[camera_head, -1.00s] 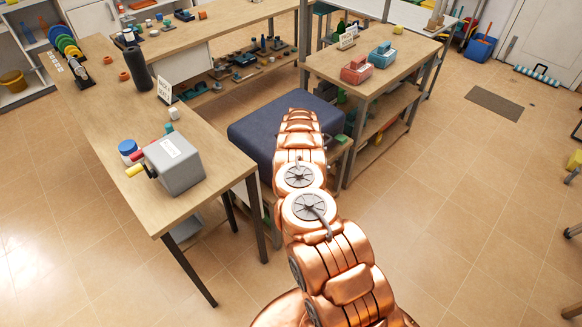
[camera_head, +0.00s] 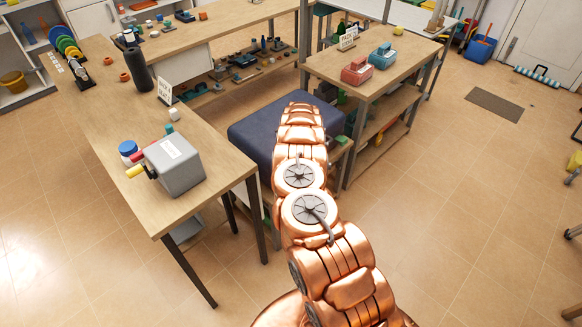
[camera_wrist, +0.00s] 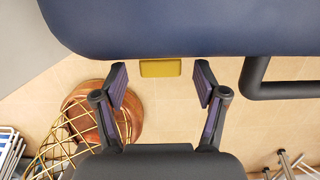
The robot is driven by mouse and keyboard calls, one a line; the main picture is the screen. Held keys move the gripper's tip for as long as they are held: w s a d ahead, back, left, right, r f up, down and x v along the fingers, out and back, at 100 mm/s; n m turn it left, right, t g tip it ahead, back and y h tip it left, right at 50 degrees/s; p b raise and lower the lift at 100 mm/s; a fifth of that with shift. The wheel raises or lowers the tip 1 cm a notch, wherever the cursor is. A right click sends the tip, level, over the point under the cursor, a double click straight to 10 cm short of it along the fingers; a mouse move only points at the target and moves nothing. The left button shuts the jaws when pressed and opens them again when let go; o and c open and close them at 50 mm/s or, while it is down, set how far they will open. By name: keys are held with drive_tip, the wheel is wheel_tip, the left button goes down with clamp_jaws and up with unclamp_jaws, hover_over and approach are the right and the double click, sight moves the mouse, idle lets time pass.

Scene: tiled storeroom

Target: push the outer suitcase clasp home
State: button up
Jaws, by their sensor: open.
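The dark blue suitcase (camera_head: 250,130) lies flat on a low stand between the benches in the head view. Its blue side (camera_wrist: 190,28) fills the top of the wrist view. A yellow clasp (camera_wrist: 160,68) sticks out from the suitcase edge, near the picture's middle. A dark handle (camera_wrist: 290,90) juts out to the right of it. My gripper (camera_wrist: 160,80) is open and empty, one finger on each side of the clasp with clear gaps. I cannot tell if the fingertips touch the suitcase. My arm hides the gripper and clasp in the head view.
A wooden bench (camera_head: 215,145) with a grey box (camera_head: 176,165) stands left of the suitcase. Another bench (camera_head: 330,68) with red and teal cases stands behind right. A yellow wire basket (camera_wrist: 60,145) shows lower left in the wrist view. The tiled floor at right is mostly clear.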

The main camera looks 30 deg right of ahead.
wheel_tip(320, 180, up, 9)
drive_tip(key=s, duration=0.1)
drive_tip(key=shift+s+d, duration=0.15)
drive_tip(key=shift+s, duration=0.1)
idle(0.7)
